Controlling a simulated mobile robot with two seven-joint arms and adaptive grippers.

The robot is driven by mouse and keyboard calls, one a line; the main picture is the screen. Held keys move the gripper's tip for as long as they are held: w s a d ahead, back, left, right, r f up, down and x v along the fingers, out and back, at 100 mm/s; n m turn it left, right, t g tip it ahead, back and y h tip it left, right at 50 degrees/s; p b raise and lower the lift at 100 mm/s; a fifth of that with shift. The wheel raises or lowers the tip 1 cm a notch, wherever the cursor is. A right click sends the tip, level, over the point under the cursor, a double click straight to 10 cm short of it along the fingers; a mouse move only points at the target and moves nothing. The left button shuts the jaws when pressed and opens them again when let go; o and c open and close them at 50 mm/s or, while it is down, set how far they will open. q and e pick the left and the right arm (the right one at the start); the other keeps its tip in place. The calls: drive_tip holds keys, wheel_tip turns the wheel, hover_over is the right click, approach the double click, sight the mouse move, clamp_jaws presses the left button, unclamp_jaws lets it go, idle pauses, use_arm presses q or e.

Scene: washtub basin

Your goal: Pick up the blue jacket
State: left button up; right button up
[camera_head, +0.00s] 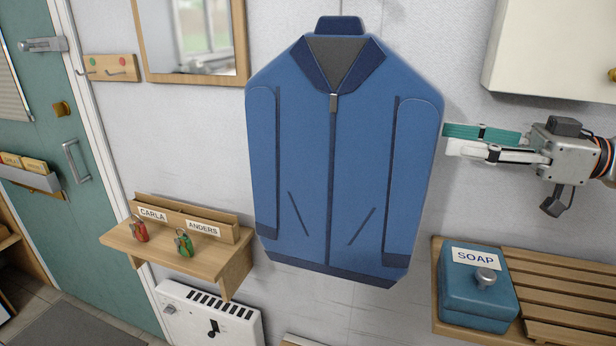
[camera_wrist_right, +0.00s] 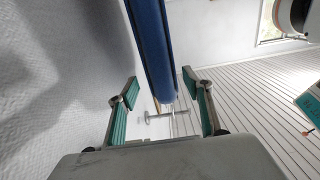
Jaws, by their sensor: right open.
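The blue jacket (camera_head: 290,150) hangs upright and flat against the wall in the middle of the head view, zipped up, with a dark collar and hem. My right gripper (camera_head: 447,139) comes in from the right and is open, its green-padded fingertips at the jacket's right edge. In the right wrist view the jacket (camera_wrist_right: 152,45) shows edge-on as a blue strip, lined up with the gap between the two fingers (camera_wrist_right: 158,92). I cannot tell whether the fingers touch it. My left gripper is not in view.
A blue soap box (camera_head: 478,298) stands on a slatted wooden shelf (camera_head: 555,270) below my right gripper. A small wooden shelf (camera_head: 232,268) with two key sets is at lower left. A mirror (camera_head: 195,77) and white cabinet (camera_head: 560,50) hang above.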

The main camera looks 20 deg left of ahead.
sight(413, 130)
drive_tip(key=a, duration=0.2)
drive_tip(key=a+p, duration=0.1)
drive_tip(key=a, duration=0.1)
drive_tip(key=a+p, duration=0.1)
drive_tip(key=a, duration=0.1)
drive_tip(key=shift+s+a+r, duration=0.1)
drive_tip(key=shift+a+r, duration=0.2)
drive_tip(key=shift+a, duration=0.05)
drive_tip(key=shift+a+f, duration=0.1)
drive_tip(key=shift+a, duration=0.45)
clamp_jaws()
